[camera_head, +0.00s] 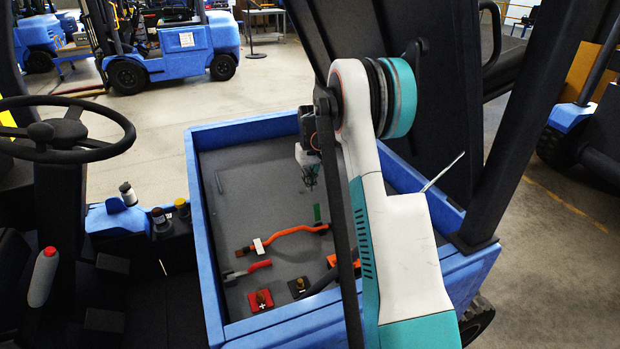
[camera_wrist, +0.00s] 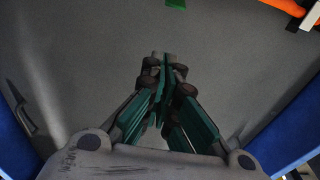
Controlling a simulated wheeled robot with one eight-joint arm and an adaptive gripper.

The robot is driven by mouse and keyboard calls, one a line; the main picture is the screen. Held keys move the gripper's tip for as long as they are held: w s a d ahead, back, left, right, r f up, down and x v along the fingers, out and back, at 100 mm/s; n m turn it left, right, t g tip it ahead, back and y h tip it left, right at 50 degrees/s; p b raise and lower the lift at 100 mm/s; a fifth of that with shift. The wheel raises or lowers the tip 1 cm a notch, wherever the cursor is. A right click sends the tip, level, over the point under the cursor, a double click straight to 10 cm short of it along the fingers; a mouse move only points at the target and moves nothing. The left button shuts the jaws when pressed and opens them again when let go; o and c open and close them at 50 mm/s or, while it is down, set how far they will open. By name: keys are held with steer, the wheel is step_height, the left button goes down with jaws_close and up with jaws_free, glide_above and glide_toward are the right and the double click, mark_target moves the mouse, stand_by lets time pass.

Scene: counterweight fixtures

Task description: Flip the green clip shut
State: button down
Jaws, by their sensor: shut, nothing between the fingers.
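The green clip (camera_head: 317,212) shows in the head view as a small upright-looking green strip, by the right end of the orange cable (camera_head: 290,233). I cannot tell its exact angle. Only a bit of the clip (camera_wrist: 176,3) shows at the top edge of the wrist view. My gripper (camera_head: 310,184) is above the grey floor of the blue tray, a little behind the clip in the head view and apart from it. In the wrist view my gripper's fingers (camera_wrist: 163,65) are together with nothing between them.
The blue-walled tray (camera_head: 202,235) surrounds the work area. A red-handled tool (camera_head: 248,271), a red terminal block (camera_head: 260,301) and a dark terminal block (camera_head: 300,288) lie at its front. A grey tool (camera_wrist: 20,108) lies by the wall. Grey floor around my gripper is clear.

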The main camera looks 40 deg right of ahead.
mark_target(317, 212)
step_height(317, 212, down, 5)
steer(key=shift+w+r+b, duration=0.1)
steer(key=shift+w+b, duration=0.05)
steer(key=shift+b, duration=0.4)
steer(key=s, duration=0.2)
steer(key=s+r, duration=0.1)
steer(key=shift+a, duration=0.3)
steer(key=shift+s+a+r+b, duration=0.15)
steer(key=shift+s+r+b, duration=0.05)
steer(key=shift+s+b, duration=0.2)
